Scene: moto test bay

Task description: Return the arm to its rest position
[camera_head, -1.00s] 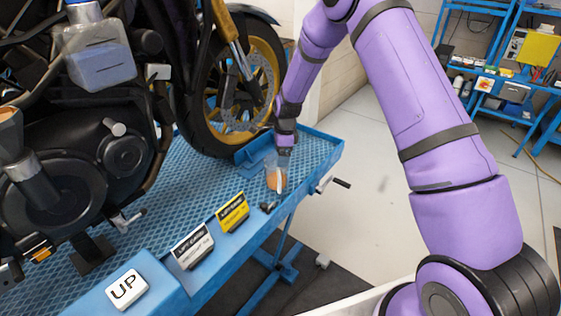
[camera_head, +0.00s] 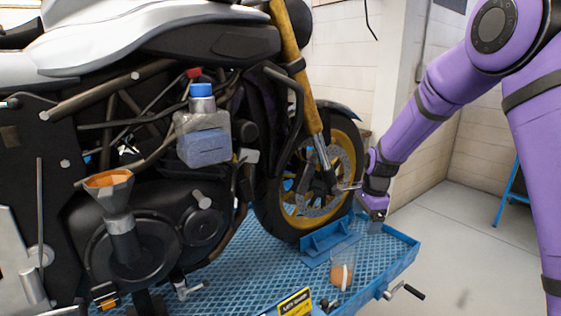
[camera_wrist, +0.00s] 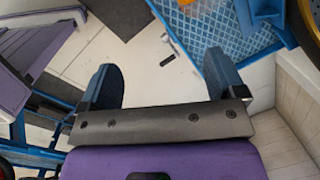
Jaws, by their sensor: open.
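My purple arm (camera_head: 440,88) reaches in from the upper right of the head view. My gripper (camera_head: 375,222) is small there, beside the front wheel and above the lift platform's end. In the wrist view my gripper (camera_wrist: 165,78) is open, with two dark blue fingers wide apart. Nothing is between them; pale floor shows beyond. A clear beaker (camera_head: 342,274) with orange contents stands upright on the blue platform (camera_head: 245,255), below and apart from my gripper.
The motorcycle's front wheel (camera_head: 312,190) stands close left of my gripper. A funnel (camera_head: 115,200) and a bottle with a blue cap (camera_head: 203,137) are at the motorcycle's side. A crank handle (camera_head: 405,290) sticks out from the platform. Open floor (camera_head: 455,235) lies to the right.

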